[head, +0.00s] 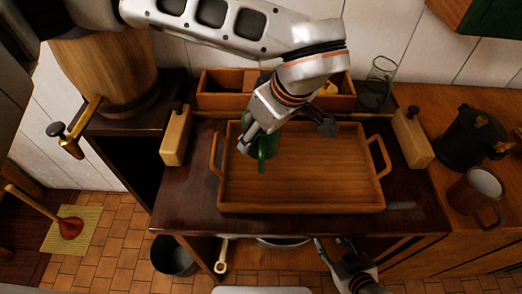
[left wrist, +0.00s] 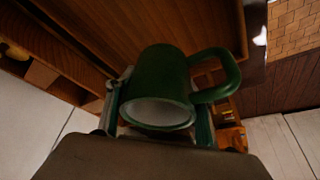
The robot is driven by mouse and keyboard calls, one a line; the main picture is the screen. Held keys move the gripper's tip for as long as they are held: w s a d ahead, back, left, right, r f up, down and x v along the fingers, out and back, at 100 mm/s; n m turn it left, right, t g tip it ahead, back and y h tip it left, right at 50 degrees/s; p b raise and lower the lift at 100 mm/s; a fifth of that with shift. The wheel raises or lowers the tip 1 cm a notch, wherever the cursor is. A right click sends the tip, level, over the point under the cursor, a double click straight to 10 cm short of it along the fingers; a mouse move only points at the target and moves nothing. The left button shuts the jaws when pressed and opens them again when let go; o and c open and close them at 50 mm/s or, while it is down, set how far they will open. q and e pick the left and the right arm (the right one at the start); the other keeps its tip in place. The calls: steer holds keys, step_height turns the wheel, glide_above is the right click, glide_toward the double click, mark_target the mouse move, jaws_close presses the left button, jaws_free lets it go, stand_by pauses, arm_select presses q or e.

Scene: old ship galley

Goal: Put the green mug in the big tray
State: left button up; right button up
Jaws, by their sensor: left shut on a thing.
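The green mug (head: 264,147) is held by my left gripper (head: 250,138) over the left part of the big wooden tray (head: 320,180). The arm partly hides the mug in the head view. In the left wrist view the mug (left wrist: 158,85) sits between the two fingers, with its pale opening towards the camera and its handle to the right. I cannot tell how high the mug is above the tray floor. The tray is otherwise empty and has a handle at each side. My right gripper (head: 336,249) is open and empty, low in front of the table's edge.
A wooden box with compartments (head: 222,101) stands behind the tray. Wooden blocks flank it at left (head: 175,137) and right (head: 412,138). A glass (head: 376,85), a dark pot (head: 468,138) and a brown mug (head: 474,197) stand to the right. A barrel (head: 105,70) is at left.

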mark_target(277, 131)
arm_select(q)
steer(key=shift+f, duration=3.2)
steer(key=shift+f, duration=0.1)
steer(key=o, duration=1.2)
steer(key=shift+o, duration=0.2)
steer(key=shift+d+r, duration=0.1)
steer(key=shift+r, duration=0.3)
steer(key=v, duration=1.1)
steer(key=shift+r, duration=0.2)
steer(key=shift+s, duration=0.1)
